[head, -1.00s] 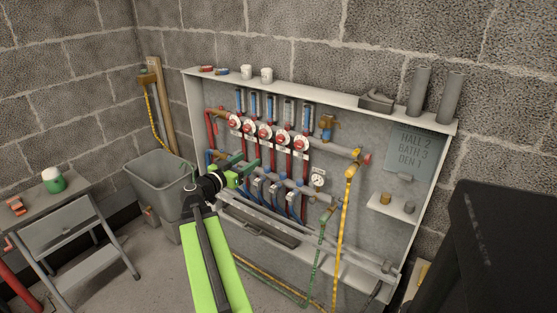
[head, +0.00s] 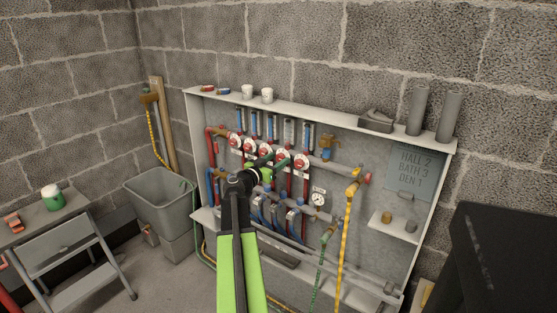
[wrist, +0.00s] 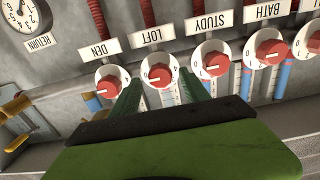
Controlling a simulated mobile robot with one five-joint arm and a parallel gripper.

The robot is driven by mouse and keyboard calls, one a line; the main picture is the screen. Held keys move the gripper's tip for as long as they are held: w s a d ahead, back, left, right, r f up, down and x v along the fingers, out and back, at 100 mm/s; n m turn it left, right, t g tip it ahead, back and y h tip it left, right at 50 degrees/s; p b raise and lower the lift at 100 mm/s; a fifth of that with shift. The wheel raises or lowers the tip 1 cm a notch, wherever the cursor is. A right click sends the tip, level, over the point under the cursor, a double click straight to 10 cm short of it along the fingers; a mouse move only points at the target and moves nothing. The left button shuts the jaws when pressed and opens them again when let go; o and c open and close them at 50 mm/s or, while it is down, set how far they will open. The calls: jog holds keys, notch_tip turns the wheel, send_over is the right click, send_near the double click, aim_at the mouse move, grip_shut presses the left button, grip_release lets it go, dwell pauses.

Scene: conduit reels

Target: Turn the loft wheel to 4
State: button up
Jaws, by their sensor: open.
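The loft wheel (wrist: 160,75) is a red knob on a white numbered dial, under the LOFT label (wrist: 151,38) in the wrist view. In the head view it is the second wheel from the right (head: 283,157). My gripper (wrist: 160,84) is open, its two green fingers reaching up on either side of the loft wheel. Whether they touch it I cannot tell. In the head view my gripper (head: 270,163) is in front of the row of wheels.
The den wheel (wrist: 112,83) and study wheel (wrist: 211,58) sit close on either side. A pressure gauge (head: 318,198) and yellow hose (head: 347,225) are to the right. A plate (head: 414,169) reads HALL 2, BATH 3, DEN 1. A grey bin (head: 161,200) stands left.

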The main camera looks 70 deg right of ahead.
jog(key=shift+s+d, duration=0.1)
jog(key=shift+d, duration=0.45)
jog(key=shift+c, duration=0.3)
